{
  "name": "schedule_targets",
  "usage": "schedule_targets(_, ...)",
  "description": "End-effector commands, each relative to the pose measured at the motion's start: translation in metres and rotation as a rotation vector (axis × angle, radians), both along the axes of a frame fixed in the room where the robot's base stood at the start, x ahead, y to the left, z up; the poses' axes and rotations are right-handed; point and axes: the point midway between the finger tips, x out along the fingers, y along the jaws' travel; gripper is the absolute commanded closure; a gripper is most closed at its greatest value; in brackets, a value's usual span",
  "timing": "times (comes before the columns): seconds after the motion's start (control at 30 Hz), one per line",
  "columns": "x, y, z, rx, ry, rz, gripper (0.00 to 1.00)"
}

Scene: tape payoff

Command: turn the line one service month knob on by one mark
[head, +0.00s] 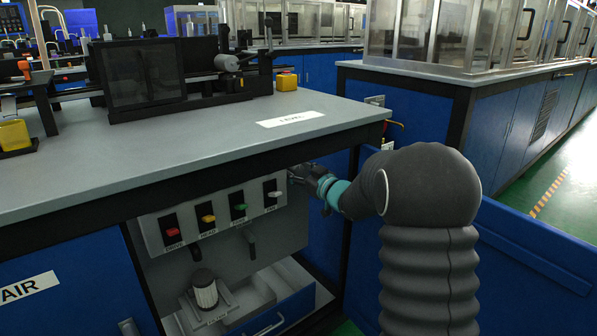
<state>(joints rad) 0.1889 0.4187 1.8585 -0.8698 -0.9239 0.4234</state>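A grey control panel (205,222) is mounted under the front edge of the workbench. It carries a row of switches with red, yellow, green and white levers. My gripper (297,174) is at the panel's upper right end, just right of the white lever (273,194) and below the bench top. It is small and dark here, and I cannot tell whether its fingers are open or touching anything.
The bench top (240,125) overhangs the panel and gripper. A dark bench leg (352,215) stands beside my arm. Below the panel are a ribbed cylinder (204,289) and an open blue drawer (275,318). A blue panel (540,255) lies right of my arm.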

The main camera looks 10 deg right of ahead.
Motion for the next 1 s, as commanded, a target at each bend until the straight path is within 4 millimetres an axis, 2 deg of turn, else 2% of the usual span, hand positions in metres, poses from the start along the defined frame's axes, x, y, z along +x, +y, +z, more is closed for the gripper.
schedule_targets(0.03,-0.0001,0.0,0.0,0.0,0.0,0.0,0.61)
schedule_targets(0.17,-0.0002,-0.0001,0.0,0.0,0.0,0.0,0.94)
schedule_targets(0.2,-0.0002,0.0,0.0,0.0,0.0,0.0,0.96)
schedule_targets(0.57,-0.0002,0.0,0.0018,0.052,0.027,0.0,0.97)
schedule_targets(1.0,-0.0005,0.0006,0.0039,0.36,0.185,0.0,0.97)
